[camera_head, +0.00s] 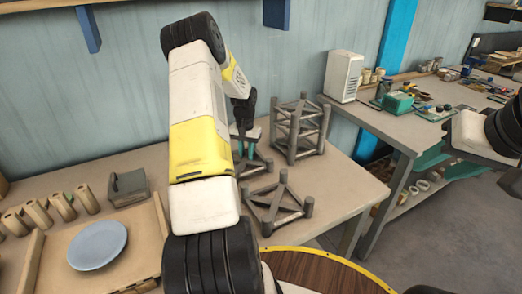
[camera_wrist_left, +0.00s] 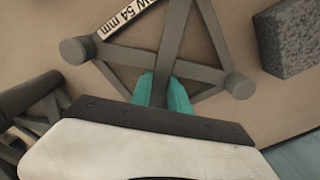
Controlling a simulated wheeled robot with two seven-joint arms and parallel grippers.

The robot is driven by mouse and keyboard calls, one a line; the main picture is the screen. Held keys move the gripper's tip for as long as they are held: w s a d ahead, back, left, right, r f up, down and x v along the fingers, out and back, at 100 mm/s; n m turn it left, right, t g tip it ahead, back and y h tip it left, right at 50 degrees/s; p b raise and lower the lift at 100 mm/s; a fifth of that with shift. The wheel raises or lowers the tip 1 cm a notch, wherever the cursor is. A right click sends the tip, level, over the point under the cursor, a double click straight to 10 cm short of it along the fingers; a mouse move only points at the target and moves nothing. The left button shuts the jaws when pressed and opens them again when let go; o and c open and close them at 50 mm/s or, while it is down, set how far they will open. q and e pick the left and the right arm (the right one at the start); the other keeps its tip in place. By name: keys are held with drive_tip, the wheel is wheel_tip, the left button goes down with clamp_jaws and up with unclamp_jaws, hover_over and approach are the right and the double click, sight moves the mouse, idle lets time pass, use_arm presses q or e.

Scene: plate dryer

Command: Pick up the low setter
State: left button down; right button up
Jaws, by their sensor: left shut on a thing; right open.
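The low setter (camera_wrist_left: 205,72) is a grey frame of crossed bars with round corner posts. Its label, partly cut off in the left wrist view, reads "W 54 mm". My left gripper (camera_wrist_left: 160,92) has teal fingertips and is shut on one of its bars. In the head view the left gripper (camera_head: 242,149) reaches down to this setter (camera_head: 262,163), which my arm partly hides. I cannot tell whether the setter touches the table or is raised. My right gripper is out of view; only part of my right arm shows at the right edge.
A similar grey frame (camera_head: 281,205) stands in front, and a taller one (camera_head: 299,128) stands close to the right. A tray (camera_head: 38,258) with a blue plate (camera_head: 97,245), a grey block (camera_head: 128,188) and several tan cylinders are at left. Bare table (camera_head: 340,185) lies to the right.

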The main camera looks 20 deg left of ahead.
sight(246, 156)
use_arm(q)
wheel_tip(246, 156, up, 17)
idle(0.9)
